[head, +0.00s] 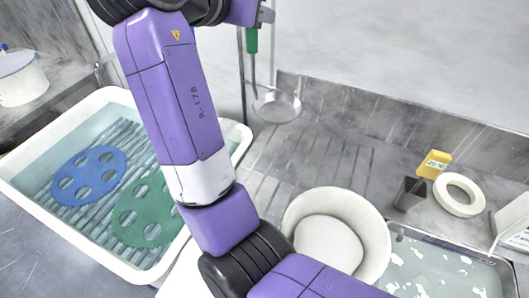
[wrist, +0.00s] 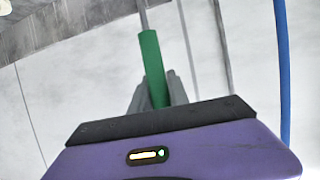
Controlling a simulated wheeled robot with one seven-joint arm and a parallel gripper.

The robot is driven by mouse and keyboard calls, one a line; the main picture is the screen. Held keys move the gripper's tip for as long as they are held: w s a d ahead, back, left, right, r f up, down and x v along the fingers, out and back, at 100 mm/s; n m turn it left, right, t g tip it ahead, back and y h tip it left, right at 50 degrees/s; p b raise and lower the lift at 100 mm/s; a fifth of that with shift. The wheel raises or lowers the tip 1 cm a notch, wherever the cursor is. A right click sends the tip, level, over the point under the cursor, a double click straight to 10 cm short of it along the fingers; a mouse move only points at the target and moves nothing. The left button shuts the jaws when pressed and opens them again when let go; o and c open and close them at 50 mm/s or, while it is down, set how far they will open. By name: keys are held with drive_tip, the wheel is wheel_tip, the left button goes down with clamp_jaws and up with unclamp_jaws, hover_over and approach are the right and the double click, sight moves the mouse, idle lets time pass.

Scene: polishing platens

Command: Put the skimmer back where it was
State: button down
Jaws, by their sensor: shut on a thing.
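The skimmer has a green handle (head: 252,41), a thin metal shank and a shallow round metal pan (head: 277,106). It hangs upright in front of the back wall with the pan low, above the grey counter. My gripper (head: 264,15) is at the top edge of the head view, shut on the upper part of the handle. In the wrist view the grey fingers (wrist: 157,92) close around the green handle (wrist: 152,58), and the shank runs up out of the picture. The pan is not visible there. No hook or holder for the skimmer can be made out.
A thin upright rod (head: 241,75) stands just left of the skimmer. A white tub (head: 18,172) with a blue and a green holed disc is at left. A white bucket (head: 378,222), dark cup (head: 410,194), white ring (head: 460,196) and yellow tag (head: 434,164) are at right.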

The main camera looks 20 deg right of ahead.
wheel_tip(320, 180, down, 21)
drive_tip(key=w+a+n+t+y+p, duration=0.1)
drive_tip(key=a+p, duration=0.1)
drive_tip(key=shift+w+a+f, duration=0.2)
drive_tip(key=shift+w+a, duration=0.1)
drive_tip(key=shift+a, duration=0.1)
drive_tip(key=shift+f, duration=0.15)
drive_tip(key=c, duration=1.3)
unclamp_jaws()
drive_tip(key=shift+o, duration=0.2)
